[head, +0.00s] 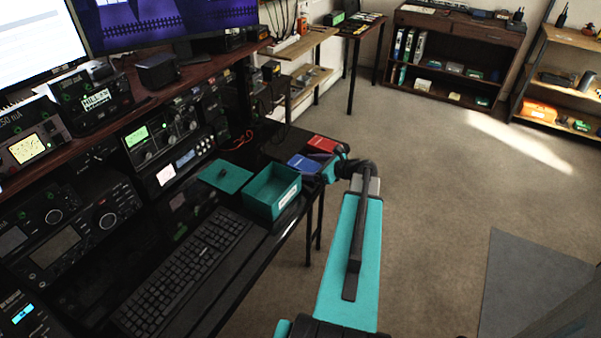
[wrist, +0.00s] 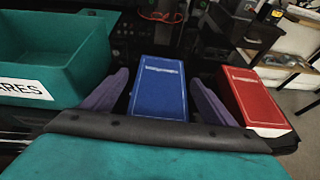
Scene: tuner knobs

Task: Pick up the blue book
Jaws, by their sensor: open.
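The blue book (wrist: 158,88) lies on the black desk. In the wrist view it sits between the two purple fingers of my gripper (wrist: 158,98), with a gap showing on each side. My gripper is open. In the head view the blue book (head: 303,163) is partly covered by the end of my arm, and my gripper (head: 325,165) is hard to make out there. A red book (wrist: 256,97) lies just right of the right finger; it also shows in the head view (head: 322,144).
A teal box labelled "SPARES" (head: 273,192) stands left of the blue book, with its teal lid (head: 226,177) behind it. A black keyboard (head: 185,275) is nearer on the desk. Radio equipment (head: 165,140) lines the back.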

